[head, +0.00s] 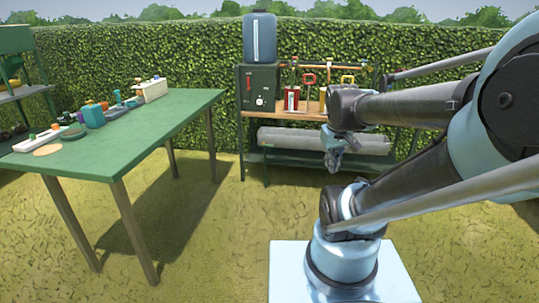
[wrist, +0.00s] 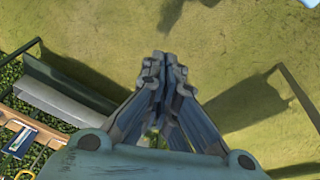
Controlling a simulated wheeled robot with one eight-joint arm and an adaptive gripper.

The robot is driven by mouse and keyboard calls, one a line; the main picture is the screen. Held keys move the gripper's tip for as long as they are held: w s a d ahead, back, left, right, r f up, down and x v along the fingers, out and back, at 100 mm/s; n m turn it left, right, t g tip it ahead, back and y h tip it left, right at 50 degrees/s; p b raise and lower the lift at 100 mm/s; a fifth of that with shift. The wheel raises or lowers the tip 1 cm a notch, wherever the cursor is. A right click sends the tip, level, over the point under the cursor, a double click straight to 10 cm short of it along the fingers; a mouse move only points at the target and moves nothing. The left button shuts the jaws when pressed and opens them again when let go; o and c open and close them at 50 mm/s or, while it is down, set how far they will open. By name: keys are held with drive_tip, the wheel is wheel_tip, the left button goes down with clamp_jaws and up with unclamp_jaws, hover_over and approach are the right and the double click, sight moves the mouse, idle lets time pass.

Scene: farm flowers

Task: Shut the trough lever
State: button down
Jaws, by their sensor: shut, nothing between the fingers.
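My gripper (head: 335,160) hangs in front of the shelf rack, in the air and pointing down. In the wrist view my gripper (wrist: 165,65) has its fingers together with nothing between them, above bare grass. I cannot tell for certain which thing is the trough lever. A dark green box (head: 259,88) under a blue tank (head: 260,38) carries a small red upright piece (head: 249,84) and a white round part (head: 260,101) on its front. My gripper is apart from these, to their right and lower in the head view.
A green table (head: 150,118) at the left holds pots, small bottles and white trays along its far side. The rack (head: 300,115) holds red- and yellow-handled tools, with a long grey roll-like thing (head: 325,141) below. Open grass lies between table and rack; a hedge stands behind.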

drive_tip(key=w+a+r+n+t+h, duration=0.15)
drive_tip(key=w+n, duration=0.45)
drive_tip(key=w, duration=1.2)
drive_tip(key=w+a+r+n+t, duration=0.25)
drive_tip(key=w+n, duration=0.25)
drive_tip(key=w, duration=1.4)
drive_tip(key=w+a+f+n+t, duration=0.1)
drive_tip(key=w+a+f+n, duration=0.3)
drive_tip(key=w, duration=0.6)
drive_tip(key=w+a+f+n, duration=0.2)
drive_tip(key=w+f+n, duration=0.3)
drive_tip(key=w, duration=0.5)
drive_tip(key=w+a+f+n+t, duration=0.1)
drive_tip(key=w+a+f+n, duration=0.2)
drive_tip(key=f, duration=0.7)
drive_tip(key=w+a+f+n+t, duration=0.1)
drive_tip(key=w+a+f+n, duration=0.3)
drive_tip(key=f, duration=0.7)
drive_tip(key=w+a+f+n+t, duration=0.1)
drive_tip(key=w+a+f+n, duration=0.3)
drive_tip(key=f, duration=0.7)
drive_tip(key=w+a, duration=0.2)
drive_tip(key=w, duration=0.2)
drive_tip(key=shift+a+f+t, duration=0.15)
drive_tip(key=shift+a+t, duration=0.15)
drive_tip(key=shift+a, duration=0.05)
drive_tip(key=shift+w+y, duration=0.1)
drive_tip(key=shift+y, duration=0.15)
